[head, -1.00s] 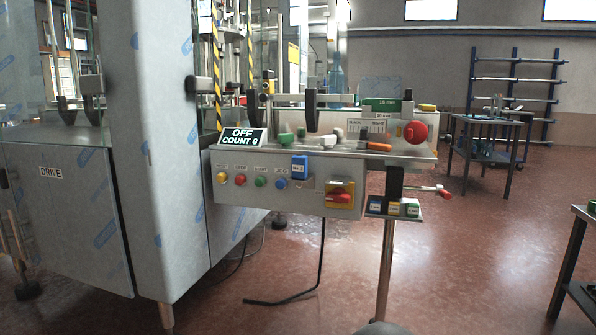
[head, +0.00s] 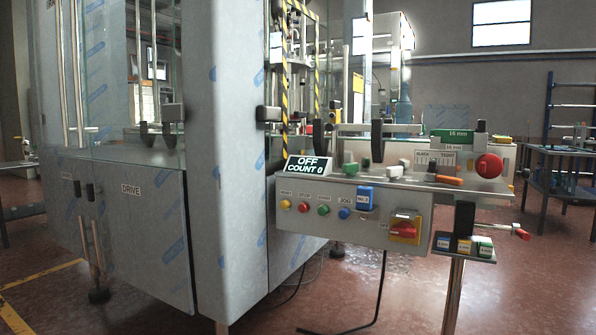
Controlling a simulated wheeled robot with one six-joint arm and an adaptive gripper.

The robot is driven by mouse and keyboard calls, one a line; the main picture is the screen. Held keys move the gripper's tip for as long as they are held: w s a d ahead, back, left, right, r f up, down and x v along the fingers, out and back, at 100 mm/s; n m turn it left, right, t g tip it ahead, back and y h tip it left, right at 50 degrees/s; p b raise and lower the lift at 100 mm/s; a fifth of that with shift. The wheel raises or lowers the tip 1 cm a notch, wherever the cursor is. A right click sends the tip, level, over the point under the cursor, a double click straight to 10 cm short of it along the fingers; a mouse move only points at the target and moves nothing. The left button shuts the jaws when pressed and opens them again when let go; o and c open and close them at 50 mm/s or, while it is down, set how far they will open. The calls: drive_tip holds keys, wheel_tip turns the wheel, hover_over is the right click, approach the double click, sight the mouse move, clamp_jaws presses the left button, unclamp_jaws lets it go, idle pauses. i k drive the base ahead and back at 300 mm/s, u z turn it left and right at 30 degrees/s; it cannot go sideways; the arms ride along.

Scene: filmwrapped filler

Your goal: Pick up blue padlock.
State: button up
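A blue block-shaped thing (head: 366,198) with a pale label reading "No.2" is on the front of the control panel (head: 335,222). It sits at the panel's upper edge, right of the blue button, and looks like the blue padlock. A shackle cannot be made out at this size. My gripper is not in view.
A small shelf (head: 464,247) with labelled blocks is at right. The wrapped machine (head: 215,150) stands left. Open floor lies at lower right.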

sight(364, 199)
drive_tip(key=z, duration=1.5)
drive_tip(key=i, duration=0.65)
drive_tip(key=u, duration=1.8)
